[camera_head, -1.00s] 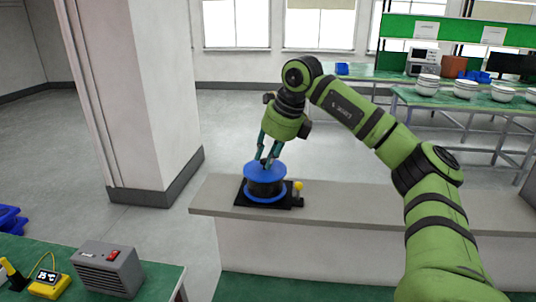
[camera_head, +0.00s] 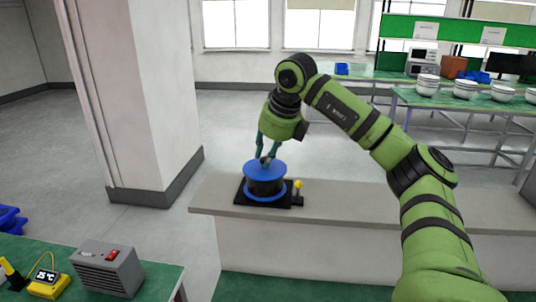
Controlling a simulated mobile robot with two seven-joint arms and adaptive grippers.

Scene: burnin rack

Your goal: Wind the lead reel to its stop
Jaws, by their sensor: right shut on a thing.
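The lead reel (camera_head: 265,183) has a blue top disc, a dark drum and a blue lower disc. It stands on a black base (camera_head: 241,193) on the grey counter. My right gripper (camera_head: 265,160) points down at the reel's top and is shut on a small crank knob on the top disc, mostly hidden by the fingers. A small yellow-tipped lever (camera_head: 298,185) stands at the right side of the base. My left gripper is not in view.
The grey counter (camera_head: 350,205) is clear to the right of the reel. A white pillar (camera_head: 150,90) rises to the left. A grey heater-like box (camera_head: 110,268) and a yellow meter (camera_head: 48,285) sit on the green table at lower left. Benches with bowls stand at the back right.

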